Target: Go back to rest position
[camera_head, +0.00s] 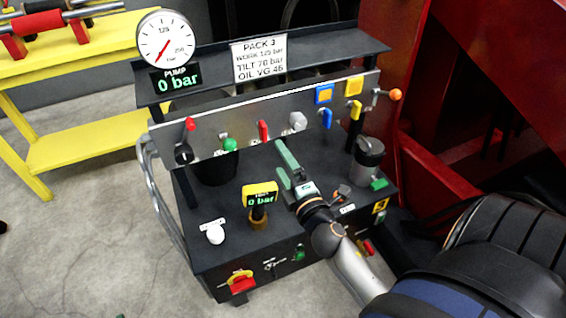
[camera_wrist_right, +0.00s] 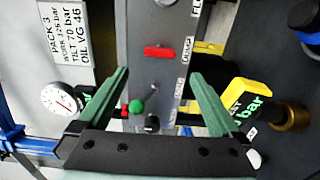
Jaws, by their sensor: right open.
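My right gripper (camera_head: 286,166) has green fingers and hangs over the black top of the pump pack, in front of its grey lever panel. In the right wrist view its two fingers (camera_wrist_right: 160,92) stand wide apart with nothing between them. Beyond them that view shows a red lever (camera_wrist_right: 159,52) and a green knob (camera_wrist_right: 136,107) on the panel. The gripper appears apart from the panel. My left gripper is in neither view.
A yellow gauge (camera_head: 260,190) reading 0 bar stands left of my right gripper. A metal canister (camera_head: 367,160) stands to its right. The pump dial (camera_head: 166,40) is at the back left. A yellow bench (camera_head: 90,142) is far left; red structure (camera_head: 460,60) fills the right.

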